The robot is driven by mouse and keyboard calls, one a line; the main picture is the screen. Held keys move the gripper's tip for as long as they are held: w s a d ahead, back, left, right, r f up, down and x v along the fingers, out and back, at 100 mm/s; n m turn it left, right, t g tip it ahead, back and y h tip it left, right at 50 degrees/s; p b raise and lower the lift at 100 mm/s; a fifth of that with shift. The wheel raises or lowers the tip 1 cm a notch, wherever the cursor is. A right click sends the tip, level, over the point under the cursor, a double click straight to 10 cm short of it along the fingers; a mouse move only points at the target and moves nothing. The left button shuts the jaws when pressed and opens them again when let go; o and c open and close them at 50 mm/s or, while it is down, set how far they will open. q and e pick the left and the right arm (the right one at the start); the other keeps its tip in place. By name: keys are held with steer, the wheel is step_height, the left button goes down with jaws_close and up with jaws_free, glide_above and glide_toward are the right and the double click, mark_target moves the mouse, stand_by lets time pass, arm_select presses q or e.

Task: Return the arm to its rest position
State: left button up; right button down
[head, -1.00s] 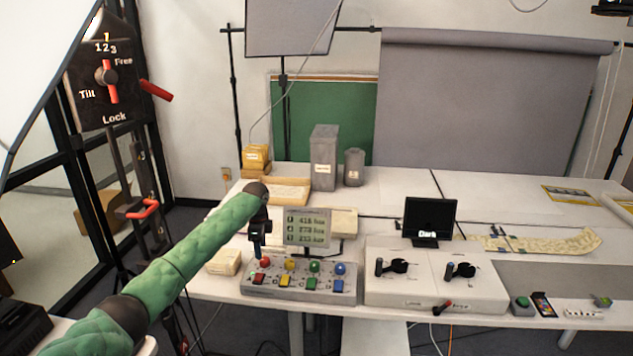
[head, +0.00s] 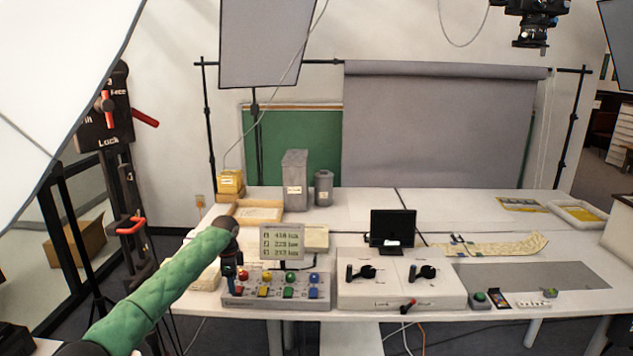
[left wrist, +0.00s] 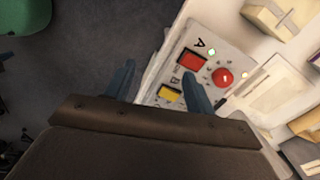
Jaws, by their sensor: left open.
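My left arm, in a green quilted sleeve, comes in from the lower left in the head view. Its gripper (head: 231,272) points down at the left end of the grey control box (head: 240,303). In the left wrist view the two fingers of this gripper (left wrist: 160,85) stand apart with nothing between them. The control box also shows there (left wrist: 222,58), with a red square button (left wrist: 192,61), a red round knob (left wrist: 222,77) and a yellow button (left wrist: 170,95). One finger overlaps the box in that view; I cannot tell if it touches. My right gripper is not in view.
A small readout screen (head: 282,242) stands behind the control box. A white box with two black levers (head: 400,293) and a dark monitor (head: 393,227) are to the right. A black stand with red handles (head: 125,180) is at the left. Grey canisters (head: 295,180) stand farther back.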

arm_select(q)
steer(key=w+d+r+n+t, duration=0.3)
steer(key=r+n+t, duration=0.1)
steer(key=r, duration=0.3)
steer(key=w+d+r+n+t, duration=0.3)
steer(key=d+r+n+t, duration=0.1)
steer(key=r, duration=0.3)
steer(key=s+d+f+n+g, duration=0.1)
steer(key=s+f+n, duration=0.1)
steer(key=s+f, duration=1.65)
steer(key=s+d+f+n, duration=0.2)
steer(key=s+f+n, duration=0.1)
steer(key=s+f, duration=1.6)
steer(key=s+f+g, duration=0.2)
steer(key=s+f, duration=0.5)
steer(key=s, duration=0.4)
steer(key=s+f+g, duration=0.2)
steer(key=s+f, duration=0.4)
steer(key=s, duration=0.6)
steer(key=s+f+g, duration=0.1)
steer(key=s+f, duration=0.6)
steer(key=s, duration=0.5)
steer(key=shift+s+d+f+n+g+h, duration=0.15)
steer(key=shift+d+f+n+g+h, duration=0.15)
steer(key=shift+d+n+g+h, duration=0.1)
